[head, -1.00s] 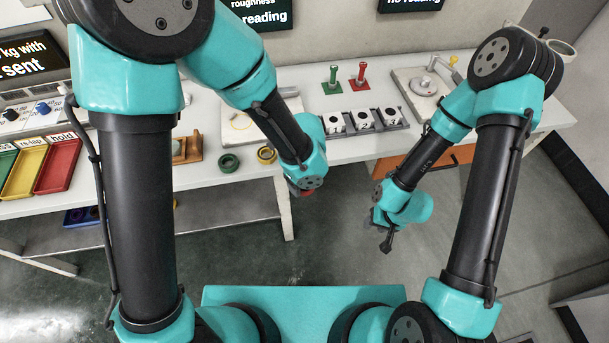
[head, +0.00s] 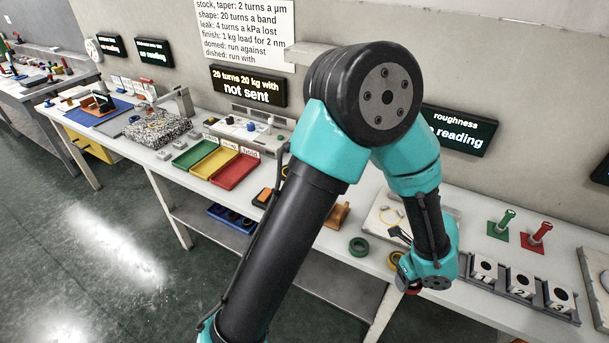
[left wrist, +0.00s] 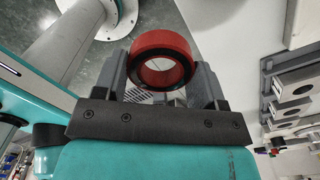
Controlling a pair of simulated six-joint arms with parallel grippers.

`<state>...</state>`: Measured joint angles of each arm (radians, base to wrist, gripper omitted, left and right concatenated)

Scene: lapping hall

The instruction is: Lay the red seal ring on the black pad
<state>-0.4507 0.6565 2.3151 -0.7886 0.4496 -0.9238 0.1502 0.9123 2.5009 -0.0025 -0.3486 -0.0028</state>
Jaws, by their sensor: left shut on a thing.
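The red seal ring (left wrist: 161,62) is held between the two dark fingers of my left gripper (left wrist: 163,80), which is shut on it. In the head view the ring (head: 412,290) shows as a bit of red below the left gripper (head: 405,282), near the bench's front edge. I cannot pick out the black pad for sure. A small dark shape (head: 399,233) lies on the white plate (head: 378,222), partly behind my left arm. A dark base also lies under an orange block (head: 264,196). My right gripper is out of view.
A rack of numbered blocks (head: 520,284) stands to the right, with green and red stamps behind. Green, yellow and red trays (head: 233,173) stand to the left.

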